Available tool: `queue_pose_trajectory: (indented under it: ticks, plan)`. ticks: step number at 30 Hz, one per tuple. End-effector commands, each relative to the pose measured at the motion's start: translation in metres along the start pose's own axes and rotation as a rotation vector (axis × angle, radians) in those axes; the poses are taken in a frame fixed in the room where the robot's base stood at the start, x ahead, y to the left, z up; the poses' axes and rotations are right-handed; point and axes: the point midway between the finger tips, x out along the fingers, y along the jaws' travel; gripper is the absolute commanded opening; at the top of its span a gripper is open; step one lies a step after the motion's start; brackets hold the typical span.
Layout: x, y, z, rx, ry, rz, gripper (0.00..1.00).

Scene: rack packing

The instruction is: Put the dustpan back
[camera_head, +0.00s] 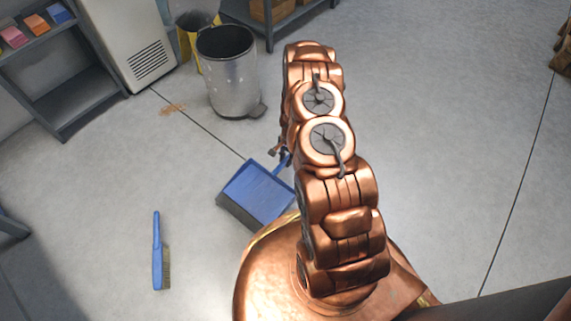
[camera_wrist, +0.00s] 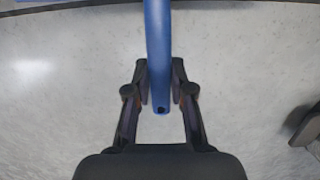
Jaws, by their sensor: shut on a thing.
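A blue dustpan (camera_head: 258,192) is left of my copper-coloured arm in the head view, over the grey floor. Its handle runs up and to the right toward the arm. In the wrist view the blue handle (camera_wrist: 158,45) comes down from the top between the fingers of my gripper (camera_wrist: 160,88). The fingers are shut on the handle near its end, which has a small dark hole. The pan part lies almost wholly outside the wrist view. In the head view the arm partly hides the gripper. I cannot tell whether the pan touches the floor.
A blue-handled brush (camera_head: 158,255) lies on the floor at the lower left. A metal bin (camera_head: 228,75) stands at the back, with a yellow container (camera_head: 190,38) behind it. Shelves (camera_head: 65,95) and a pale cabinet (camera_head: 125,40) stand at the upper left.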

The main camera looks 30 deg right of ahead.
Motion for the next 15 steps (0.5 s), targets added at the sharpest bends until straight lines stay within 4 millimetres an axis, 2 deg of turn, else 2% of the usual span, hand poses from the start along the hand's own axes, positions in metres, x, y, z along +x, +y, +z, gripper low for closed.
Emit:
queue_pose_trajectory:
  ticks: [1, 4, 15]
  plan:
    - [0.014, 0.001, -0.002, 0.001, -0.002, 0.002, 0.00]
    - [0.025, 0.001, -0.004, 0.001, -0.002, 0.002, 0.00]
    - [0.026, 0.001, -0.004, 0.000, -0.002, 0.001, 0.00]
